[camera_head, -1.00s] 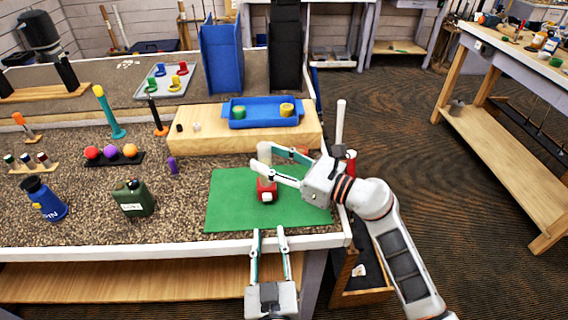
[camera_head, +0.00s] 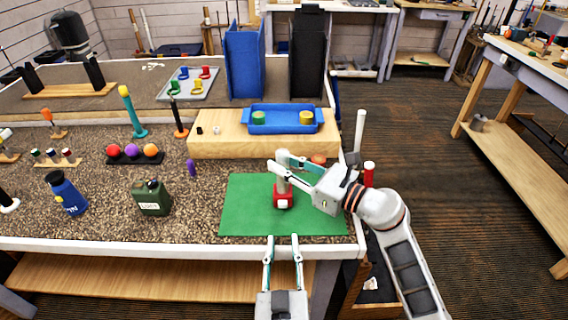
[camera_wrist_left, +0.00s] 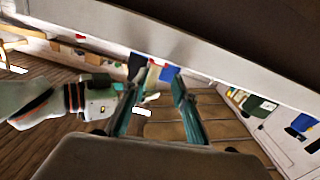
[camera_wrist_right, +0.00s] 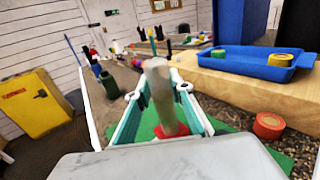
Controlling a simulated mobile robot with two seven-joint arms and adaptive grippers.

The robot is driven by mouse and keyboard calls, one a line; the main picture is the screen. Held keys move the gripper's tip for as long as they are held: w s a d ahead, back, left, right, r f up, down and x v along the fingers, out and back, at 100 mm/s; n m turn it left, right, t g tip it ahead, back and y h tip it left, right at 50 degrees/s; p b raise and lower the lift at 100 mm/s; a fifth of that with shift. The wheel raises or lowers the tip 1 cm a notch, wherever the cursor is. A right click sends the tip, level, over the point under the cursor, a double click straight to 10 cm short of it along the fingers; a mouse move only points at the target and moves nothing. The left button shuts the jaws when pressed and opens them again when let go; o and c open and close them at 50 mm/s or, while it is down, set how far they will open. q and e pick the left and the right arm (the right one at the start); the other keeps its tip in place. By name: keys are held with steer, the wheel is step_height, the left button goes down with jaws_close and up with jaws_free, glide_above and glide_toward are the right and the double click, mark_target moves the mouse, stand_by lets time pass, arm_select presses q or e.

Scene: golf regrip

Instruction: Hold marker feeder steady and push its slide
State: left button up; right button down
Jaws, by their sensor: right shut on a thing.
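The marker feeder stands on the green mat (camera_head: 245,205), with a red base (camera_head: 284,202) and an upright pale tube (camera_head: 283,184). My right gripper (camera_head: 277,160) is shut on the tube's upper part. The right wrist view shows the tube (camera_wrist_right: 162,100) between its fingers, above the mat. The slide cannot be made out clearly; a small white block shows on the base's front. My left gripper (camera_head: 282,239) is open and empty at the table's front edge, apart from the feeder. In the left wrist view its fingers (camera_wrist_left: 159,77) are spread.
A wooden platform (camera_head: 215,145) with a blue tray (camera_head: 283,129) stands behind the mat. An orange disk (camera_wrist_right: 268,125) lies beside the platform. A green can (camera_head: 152,198) and a blue bottle (camera_head: 67,197) stand to the left. The table's white front edge (camera_head: 190,246) lies by my left gripper.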

arm_select(q)
jaws_close()
stand_by(1.4)
